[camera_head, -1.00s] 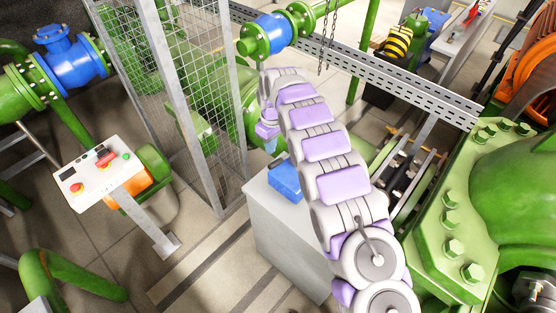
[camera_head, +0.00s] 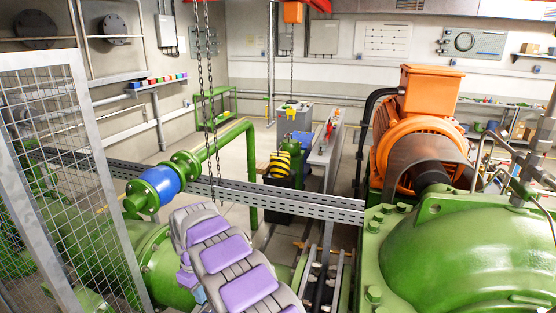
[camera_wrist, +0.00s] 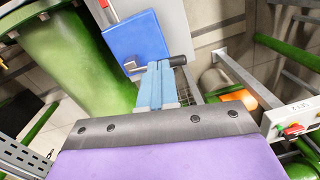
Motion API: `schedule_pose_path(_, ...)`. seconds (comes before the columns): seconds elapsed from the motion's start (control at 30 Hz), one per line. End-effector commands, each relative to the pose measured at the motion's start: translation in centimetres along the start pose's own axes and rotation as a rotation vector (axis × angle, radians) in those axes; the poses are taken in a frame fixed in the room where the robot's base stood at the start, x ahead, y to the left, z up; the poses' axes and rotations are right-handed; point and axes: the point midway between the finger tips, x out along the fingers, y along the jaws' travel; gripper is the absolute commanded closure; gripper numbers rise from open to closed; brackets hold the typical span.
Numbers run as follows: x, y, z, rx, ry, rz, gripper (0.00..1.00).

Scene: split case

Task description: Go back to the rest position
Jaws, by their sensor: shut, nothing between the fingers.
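My gripper (camera_wrist: 158,70) shows in the wrist view with its two light-blue fingers together and nothing between them. In the head view my purple and grey arm rises from the bottom edge, and the gripper is mostly hidden behind it. In the wrist view the fingertips appear just below a blue box (camera_wrist: 135,38) on a grey surface. A metal rod with a dark end lies by the fingertips in the picture. I cannot tell whether the fingers touch it.
A wire mesh fence (camera_head: 50,170) stands at the left. A perforated metal rail (camera_head: 290,202) crosses behind my arm. Chains (camera_head: 208,90) hang near it. A large green pump casing (camera_head: 460,250) and an orange motor (camera_head: 425,125) fill the right. A control panel (camera_wrist: 295,118) shows in the wrist view.

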Motion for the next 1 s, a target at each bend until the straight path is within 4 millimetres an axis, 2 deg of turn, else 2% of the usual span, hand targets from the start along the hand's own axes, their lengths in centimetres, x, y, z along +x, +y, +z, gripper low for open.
schedule_pose_path(0.03, -1.0, 0.9, 1.8, 0.044, -0.002, 0.008, 1.0)
schedule_pose_path(0.2, -3.4, 2.7, 7.8, 0.184, -0.02, 0.02, 1.0)
schedule_pose_path(0.47, -6.4, 3.2, 17.1, 0.391, -0.037, 0.028, 1.0)
schedule_pose_path(0.77, -7.7, 0.6, 28.1, 0.615, -0.054, 0.017, 1.0)
schedule_pose_path(1.0, -7.2, -3.5, 35.9, 0.78, -0.057, -0.003, 1.0)
